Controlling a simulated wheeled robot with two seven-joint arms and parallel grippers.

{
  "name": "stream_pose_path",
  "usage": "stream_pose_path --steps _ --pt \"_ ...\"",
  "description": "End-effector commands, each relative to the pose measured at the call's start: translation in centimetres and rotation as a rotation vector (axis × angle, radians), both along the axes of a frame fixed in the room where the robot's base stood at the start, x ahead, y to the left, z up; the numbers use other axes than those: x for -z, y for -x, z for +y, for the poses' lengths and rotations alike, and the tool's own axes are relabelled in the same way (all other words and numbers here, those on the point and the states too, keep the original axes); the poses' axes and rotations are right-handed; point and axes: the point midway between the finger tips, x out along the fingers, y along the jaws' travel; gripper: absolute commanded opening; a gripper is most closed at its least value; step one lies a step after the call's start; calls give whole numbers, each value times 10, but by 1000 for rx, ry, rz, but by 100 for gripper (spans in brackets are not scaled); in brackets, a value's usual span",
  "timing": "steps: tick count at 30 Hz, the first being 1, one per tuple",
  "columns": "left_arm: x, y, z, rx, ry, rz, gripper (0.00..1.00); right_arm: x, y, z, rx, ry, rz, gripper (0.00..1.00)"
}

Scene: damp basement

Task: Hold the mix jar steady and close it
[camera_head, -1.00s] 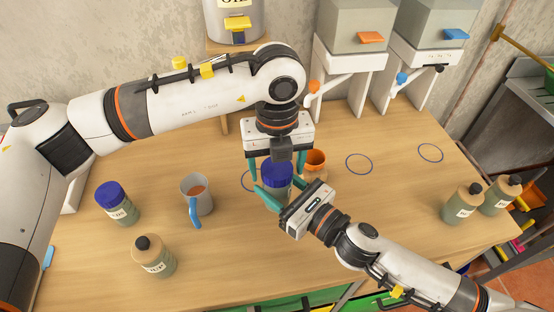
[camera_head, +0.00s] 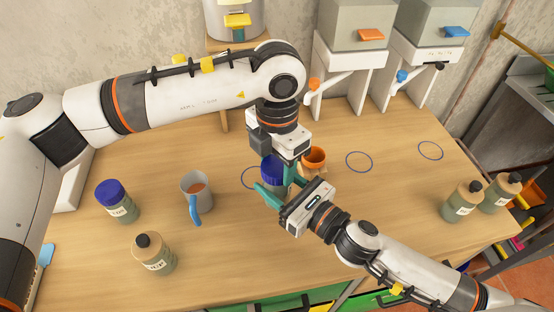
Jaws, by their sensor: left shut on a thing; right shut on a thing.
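The mix jar (camera_head: 273,182) stands on the table in the middle, with a dark blue lid (camera_head: 271,166) on its top. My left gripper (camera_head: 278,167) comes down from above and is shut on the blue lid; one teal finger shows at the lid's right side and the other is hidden. My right gripper (camera_head: 275,193) reaches in from the lower right with its teal fingers shut around the jar's body. The two grippers hide much of the jar, so I cannot tell how tightly the lid sits.
A grey mug with blue handle (camera_head: 196,194), a blue-lidded jar (camera_head: 117,203) and a dark-capped bottle (camera_head: 154,255) stand left. An orange-rimmed cup (camera_head: 314,158) is close behind the jar. Two capped bottles (camera_head: 462,202) (camera_head: 499,192) stand right. Dispensers (camera_head: 357,25) line the back.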

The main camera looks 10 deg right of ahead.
Motion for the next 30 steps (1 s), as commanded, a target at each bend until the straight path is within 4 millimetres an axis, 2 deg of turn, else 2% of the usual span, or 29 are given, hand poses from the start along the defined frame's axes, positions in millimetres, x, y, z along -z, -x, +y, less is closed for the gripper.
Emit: stream_pose_path --steps 15,17,21,22,24,26,30 --pt "0 -1 1 1078 -3 0 25 -1 0 0 -1 -1 -2 0" --pt "0 -1 1 1165 -4 0 25 -1 0 0 -1 -1 -2 0" --pt "0 -2 1 1149 -4 0 25 -1 0 0 -1 -1 -2 0" --pt "0 -2 1 1148 -4 0 55 -1 0 0 -1 -1 -2 0" --pt "0 -1 1 1148 -4 0 67 -1 0 0 -1 -1 -2 0" --pt "0 -1 1 1148 -3 1 74 -1 0 0 -1 -1 -2 0" --pt "0 -1 1 1148 -2 0 74 -1 0 0 -1 -1 -2 0"
